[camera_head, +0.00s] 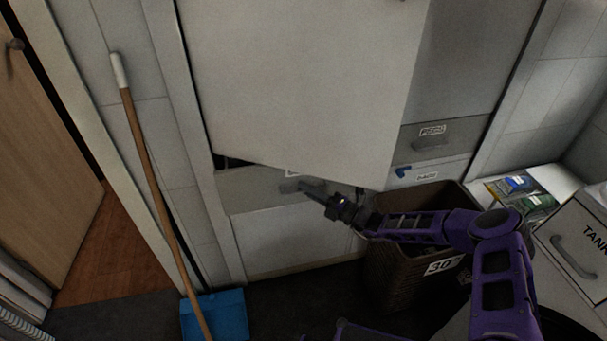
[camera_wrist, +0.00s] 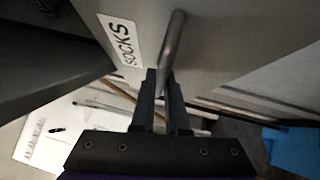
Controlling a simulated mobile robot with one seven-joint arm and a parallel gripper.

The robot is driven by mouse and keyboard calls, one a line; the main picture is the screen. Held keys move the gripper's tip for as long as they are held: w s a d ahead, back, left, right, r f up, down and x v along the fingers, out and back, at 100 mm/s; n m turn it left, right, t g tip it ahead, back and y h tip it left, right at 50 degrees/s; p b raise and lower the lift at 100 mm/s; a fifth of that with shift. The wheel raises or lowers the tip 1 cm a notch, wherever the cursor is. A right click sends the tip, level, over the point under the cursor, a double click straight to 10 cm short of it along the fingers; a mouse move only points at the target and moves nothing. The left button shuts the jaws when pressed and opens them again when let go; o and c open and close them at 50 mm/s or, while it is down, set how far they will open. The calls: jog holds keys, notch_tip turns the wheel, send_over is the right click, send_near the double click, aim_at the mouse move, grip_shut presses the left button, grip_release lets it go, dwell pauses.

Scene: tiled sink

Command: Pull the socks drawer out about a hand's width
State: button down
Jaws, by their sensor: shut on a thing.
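The socks drawer has a grey front (camera_head: 245,192), low in the cabinet in the head view. In the wrist view its front (camera_wrist: 215,40) carries a white label (camera_wrist: 121,40) reading SOCKS. Its grey bar handle (camera_wrist: 174,45) runs between my fingers. My gripper (camera_wrist: 163,82) is shut on the handle. In the head view my gripper (camera_head: 308,190) reaches it from the right, and the handle (camera_head: 289,186) is partly hidden by the fingers. The drawer's right end is hidden behind my arm and wrist.
A large pale door panel (camera_head: 300,80) hangs open just above the drawer and partly covers it. A woven basket (camera_head: 395,285) stands below my arm. A wooden-handled pole (camera_head: 150,180) leans at left over a blue dustpan (camera_head: 230,312). Dark floor in front of the drawer is clear.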

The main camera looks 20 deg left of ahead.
jog(key=shift+s+d, duration=0.3)
jog(key=shift+s, duration=0.15)
jog(key=c, duration=0.9)
grip_release()
jog(key=v, duration=1.7)
jog(key=shift+d+f, duration=0.1)
jog(key=shift+d, duration=0.15)
jog(key=shift+a, duration=0.1)
